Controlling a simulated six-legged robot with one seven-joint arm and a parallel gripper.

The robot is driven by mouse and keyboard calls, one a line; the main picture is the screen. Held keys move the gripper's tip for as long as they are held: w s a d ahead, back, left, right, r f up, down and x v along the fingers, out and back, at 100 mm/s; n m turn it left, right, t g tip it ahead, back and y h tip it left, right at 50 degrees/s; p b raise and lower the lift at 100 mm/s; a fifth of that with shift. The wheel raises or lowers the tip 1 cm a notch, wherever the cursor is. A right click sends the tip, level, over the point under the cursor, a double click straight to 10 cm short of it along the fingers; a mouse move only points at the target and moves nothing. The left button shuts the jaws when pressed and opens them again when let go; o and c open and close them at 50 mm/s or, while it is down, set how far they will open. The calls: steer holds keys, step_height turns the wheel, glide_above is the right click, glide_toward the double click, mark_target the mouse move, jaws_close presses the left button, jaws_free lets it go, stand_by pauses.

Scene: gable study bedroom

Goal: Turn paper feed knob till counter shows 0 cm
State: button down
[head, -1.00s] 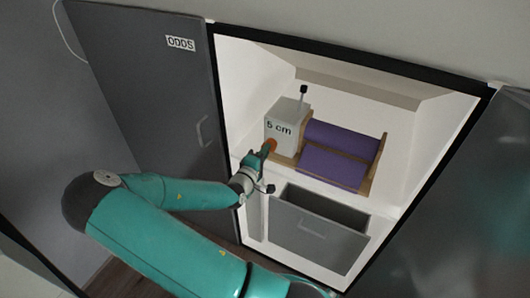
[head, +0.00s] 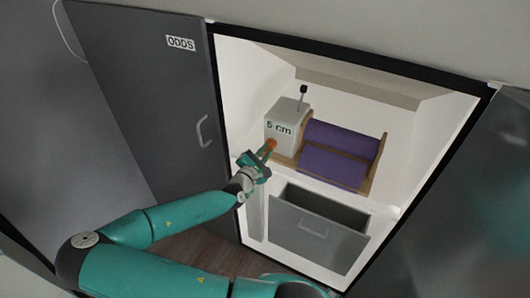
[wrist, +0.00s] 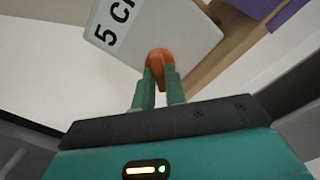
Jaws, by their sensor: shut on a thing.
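The paper feeder stands on the cupboard shelf, with a pale counter box (head: 284,122) that reads "5 cm" and purple rolls (head: 340,140) in a wooden frame to its right. The orange knob (head: 271,144) is at the lower front of the box. My gripper (head: 264,154) reaches it from the lower left. In the wrist view my gripper (wrist: 160,88) is shut on the orange knob (wrist: 160,62), one finger on each side. The counter label (wrist: 113,24) shows only in part there, cut off by the top edge.
A small lever with a dark tip (head: 303,92) rises from behind the box. Below the shelf a grey drawer (head: 318,232) stands open. The grey door marked ODDS (head: 165,120) is swung open on the left, and another dark door (head: 480,200) is on the right.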

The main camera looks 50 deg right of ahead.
steer(key=shift+n, duration=0.8)
steer(key=c, duration=1.4)
jaws_free()
steer(key=shift+c, duration=0.2)
steer(key=v, duration=1.4)
steer(key=shift+d, duration=0.1)
